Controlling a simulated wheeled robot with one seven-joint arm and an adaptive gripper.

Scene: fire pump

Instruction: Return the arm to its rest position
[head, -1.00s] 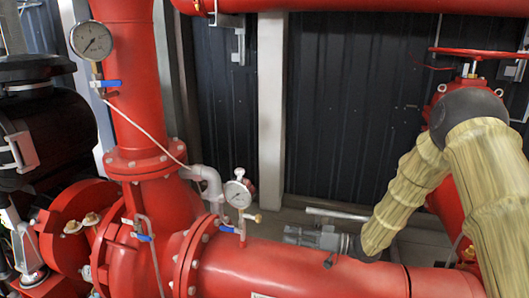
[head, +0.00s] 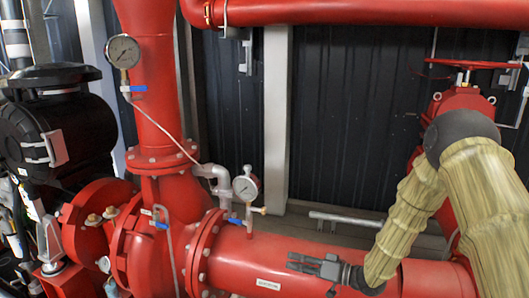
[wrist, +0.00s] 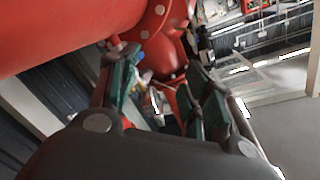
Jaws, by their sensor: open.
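My gripper (head: 306,264) is in front of the large red horizontal pipe (head: 240,262) in the head view, pointing left. In the wrist view its two fingers (wrist: 157,98) are apart with nothing held between them. My arm, in a yellowish fabric cover, comes in from the right side of the head view and bends down to the gripper. Whether the gripper touches the pipe cannot be told; it looks apart from it.
A small gauge (head: 245,187) with a blue-handled valve stands on the pipe left of the gripper. A larger gauge (head: 123,52) is on the upright pipe. A red handwheel (head: 472,64) is behind my arm. A black motor (head: 58,135) stands at left.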

